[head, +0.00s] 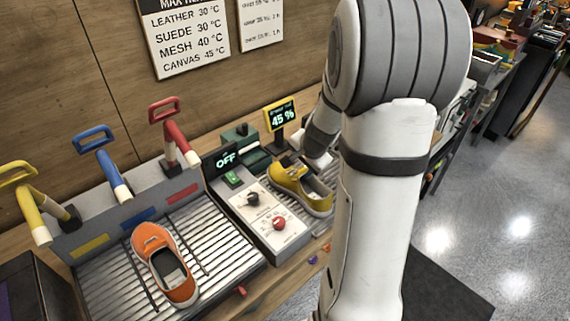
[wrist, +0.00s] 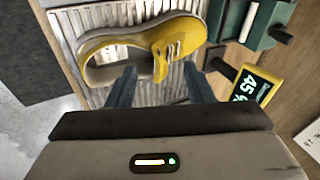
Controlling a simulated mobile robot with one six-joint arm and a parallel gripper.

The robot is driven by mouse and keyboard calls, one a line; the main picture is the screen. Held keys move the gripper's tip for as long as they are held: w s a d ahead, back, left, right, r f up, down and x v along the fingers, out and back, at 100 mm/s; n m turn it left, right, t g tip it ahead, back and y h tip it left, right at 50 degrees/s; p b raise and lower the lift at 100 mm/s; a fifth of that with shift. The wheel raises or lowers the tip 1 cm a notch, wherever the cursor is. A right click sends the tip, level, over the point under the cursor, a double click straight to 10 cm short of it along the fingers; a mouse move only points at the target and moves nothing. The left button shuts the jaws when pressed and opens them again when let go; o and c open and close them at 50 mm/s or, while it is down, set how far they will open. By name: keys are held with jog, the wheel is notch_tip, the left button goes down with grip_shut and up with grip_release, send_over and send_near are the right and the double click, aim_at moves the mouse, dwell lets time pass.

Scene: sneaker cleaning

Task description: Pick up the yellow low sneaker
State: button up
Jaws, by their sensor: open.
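The yellow low sneaker (head: 301,188) rests on a ribbed metal surface to the right of the control panel in the head view. It shows at the top of the wrist view (wrist: 140,42), with its laces and tongue to the right and its opening to the left. My gripper (wrist: 168,80) is open and empty in the wrist view, its two dark fingertips pointing toward the near side of the sneaker. I cannot tell whether a finger touches it. In the head view my arm hides most of the gripper.
An orange sneaker (head: 164,266) lies on the left ribbed tray (head: 110,290). The control panel (head: 264,219) has an OFF display (head: 226,160). A yellow 45 % display (head: 281,115) and a green device (head: 243,143) stand behind the yellow sneaker. Yellow, blue and red handles rise at the left.

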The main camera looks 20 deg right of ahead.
aim_at(303, 169)
jog(key=shift+m, duration=0.6)
jog(key=f, duration=0.1)
jog(key=w+d+f, duration=0.1)
jog(key=d+f, duration=0.1)
jog(key=shift+w+f, duration=0.2)
jog(key=shift+w, duration=0.05)
jog(key=x, duration=0.3)
jog(key=w+x, duration=0.1)
jog(key=x, duration=0.1)
jog(key=shift+w+d+f+b, duration=0.1)
jog(key=shift+w+d+b, duration=0.05)
jog(key=shift+d+b, duration=0.25)
grip_shut()
